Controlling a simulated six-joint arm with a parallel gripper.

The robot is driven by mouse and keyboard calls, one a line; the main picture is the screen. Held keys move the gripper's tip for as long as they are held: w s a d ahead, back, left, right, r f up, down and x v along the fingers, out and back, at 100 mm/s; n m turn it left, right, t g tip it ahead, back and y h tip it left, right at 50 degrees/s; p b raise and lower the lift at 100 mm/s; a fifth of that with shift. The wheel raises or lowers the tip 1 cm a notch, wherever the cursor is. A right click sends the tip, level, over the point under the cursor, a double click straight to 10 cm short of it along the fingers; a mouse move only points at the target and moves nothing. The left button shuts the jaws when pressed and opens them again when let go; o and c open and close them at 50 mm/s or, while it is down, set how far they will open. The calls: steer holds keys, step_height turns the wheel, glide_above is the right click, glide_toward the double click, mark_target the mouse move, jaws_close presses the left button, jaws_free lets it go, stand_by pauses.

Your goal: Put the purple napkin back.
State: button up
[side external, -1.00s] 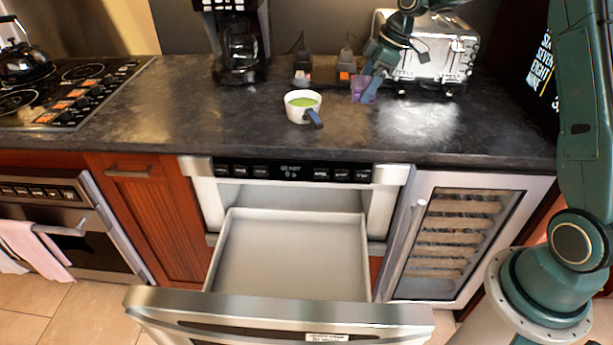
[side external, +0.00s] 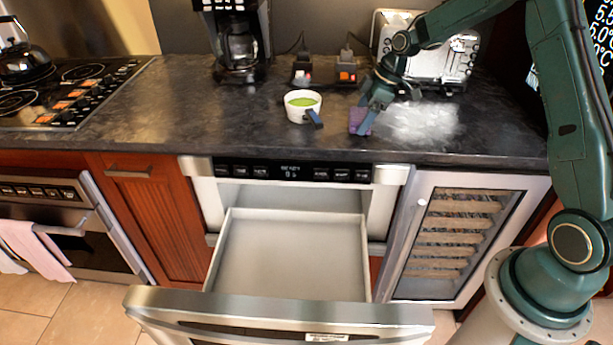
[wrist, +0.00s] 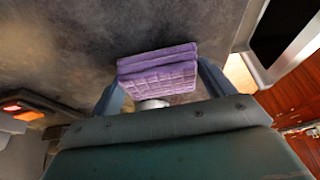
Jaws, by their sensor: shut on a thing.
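The purple napkin (side external: 357,121) is a folded, quilted block low over the counter (side external: 180,105), right of the white cup; I cannot tell whether it touches the counter. My gripper (side external: 369,117) is shut on it, with its blue fingers partly covering it in the side view. In the wrist view the napkin (wrist: 158,71) sits between the two fingers of my gripper (wrist: 160,88).
A white cup (side external: 299,113) with green contents and a blue handle stands left of the napkin. Small dark holders (side external: 347,75), a coffee maker (side external: 238,45) and a toaster (side external: 440,52) stand behind. The microwave drawer (side external: 290,255) is open and empty below. The left counter is clear.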

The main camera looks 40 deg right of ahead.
steer(key=shift+f, duration=0.25)
steer(key=shift+f, duration=0.15)
steer(key=o, duration=0.9)
steer(key=v, duration=1.2)
steer(key=shift+r, duration=0.2)
